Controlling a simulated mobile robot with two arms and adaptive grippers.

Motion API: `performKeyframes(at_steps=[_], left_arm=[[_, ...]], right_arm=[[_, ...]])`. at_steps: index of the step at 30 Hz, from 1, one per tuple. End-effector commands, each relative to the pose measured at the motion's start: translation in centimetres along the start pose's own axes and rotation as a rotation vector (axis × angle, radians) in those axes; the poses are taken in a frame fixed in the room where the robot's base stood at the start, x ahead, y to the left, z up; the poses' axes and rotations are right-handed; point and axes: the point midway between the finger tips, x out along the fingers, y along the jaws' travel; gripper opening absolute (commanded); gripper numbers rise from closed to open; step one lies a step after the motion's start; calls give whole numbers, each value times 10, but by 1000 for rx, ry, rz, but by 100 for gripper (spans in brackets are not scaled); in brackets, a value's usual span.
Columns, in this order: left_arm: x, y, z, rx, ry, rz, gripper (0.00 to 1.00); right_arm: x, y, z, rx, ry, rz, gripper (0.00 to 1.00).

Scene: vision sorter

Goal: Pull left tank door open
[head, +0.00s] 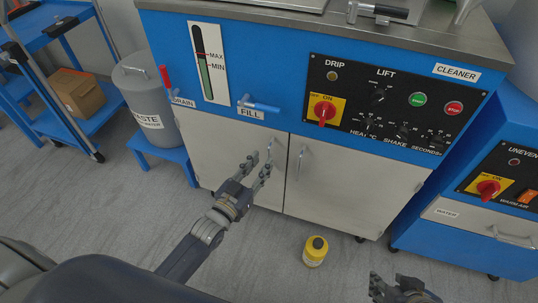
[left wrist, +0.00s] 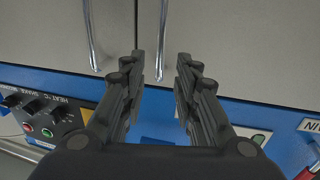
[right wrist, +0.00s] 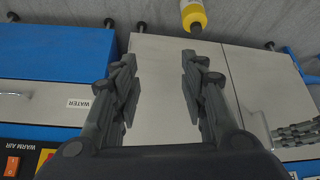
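The left tank door (head: 222,150) is the pale panel under the blue tank front, and it is shut. Its thin vertical metal handle (head: 270,147) is at its right edge, close to the gripper. My left gripper (head: 261,172) is open in front of this door. In the left wrist view, which is upside down, the left door's handle (left wrist: 163,40) lies in line with the gap between the open fingers (left wrist: 160,75). I cannot tell whether they touch it. My right gripper (head: 402,288) is open and empty at the lower right, also shown in the right wrist view (right wrist: 158,90).
The right tank door (head: 350,190) is shut, with its own handle (head: 300,162) close beside the left one. A yellow bottle (head: 315,251) stands on the floor before it. A waste bin (head: 150,110) stands on a blue stand at left. The floor before the left door is clear.

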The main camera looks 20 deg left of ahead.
Motion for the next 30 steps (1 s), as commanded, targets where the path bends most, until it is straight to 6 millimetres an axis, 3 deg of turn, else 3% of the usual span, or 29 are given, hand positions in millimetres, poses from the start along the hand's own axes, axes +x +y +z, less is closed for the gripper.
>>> performKeyframes(at_steps=[6,12,24,25,28,30], left_arm=[[34,0,1,0,1,1,29],[50,0,1,0,0,0,29],[56,0,1,0,-1,0,29],[56,0,1,0,-1,0,26],[56,0,1,0,-1,0,4],[56,0,1,0,-1,0,0]], right_arm=[[6,-6,-41,-5,183,-11,40],[4,-8,-65,-7,289,-16,40],[2,-9,-74,-7,327,-18,40],[2,-9,-74,-7,327,-18,40],[2,-9,-74,-7,327,-18,40],[2,-9,-74,-7,326,-18,40]])
